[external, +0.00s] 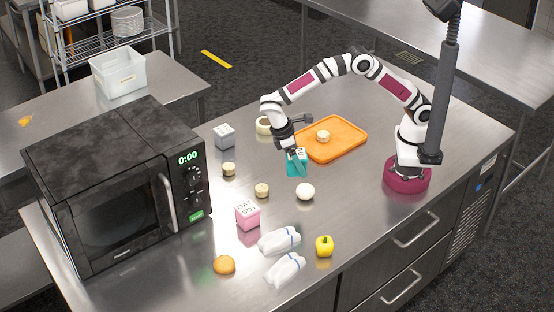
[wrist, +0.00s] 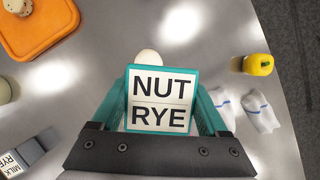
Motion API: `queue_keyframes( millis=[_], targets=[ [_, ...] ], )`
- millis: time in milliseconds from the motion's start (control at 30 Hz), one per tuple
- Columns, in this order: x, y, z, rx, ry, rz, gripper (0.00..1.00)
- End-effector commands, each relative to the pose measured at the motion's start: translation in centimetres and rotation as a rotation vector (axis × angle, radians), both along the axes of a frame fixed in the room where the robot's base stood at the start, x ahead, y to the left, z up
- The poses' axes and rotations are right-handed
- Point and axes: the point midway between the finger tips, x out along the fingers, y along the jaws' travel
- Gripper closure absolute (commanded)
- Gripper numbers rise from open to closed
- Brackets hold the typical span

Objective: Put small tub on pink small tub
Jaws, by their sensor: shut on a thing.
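My gripper (external: 296,150) is shut on a teal small tub (external: 297,165), labelled NUT RYE in the wrist view (wrist: 160,100). The tub appears held above the steel counter, left of the orange tray. A pink small tub (external: 248,217), labelled OAT SOY, stands on the counter nearer the front left in the external view, apart from my gripper. The pink tub does not show in the wrist view. A grey small tub (external: 225,136) stands further back and also shows in the wrist view (wrist: 30,155), labelled MILK RYE.
A white ball (external: 305,191) and small beige pieces (external: 262,190) lie near the pink tub. A microwave (external: 120,185) stands left. The orange tray (external: 345,145) holds a round item.

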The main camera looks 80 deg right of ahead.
Motion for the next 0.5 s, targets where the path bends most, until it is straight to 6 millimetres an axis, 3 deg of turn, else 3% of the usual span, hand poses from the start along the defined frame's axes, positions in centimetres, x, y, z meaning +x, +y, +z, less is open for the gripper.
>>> queue_keyframes(
  millis=[100,500],
  targets=[
    [2.0,0.3,0.5,0.001,0.001,-0.368,0.92],
    [8.6,1.1,2.8,0.003,-0.003,-1.554,0.92]
  ],
)
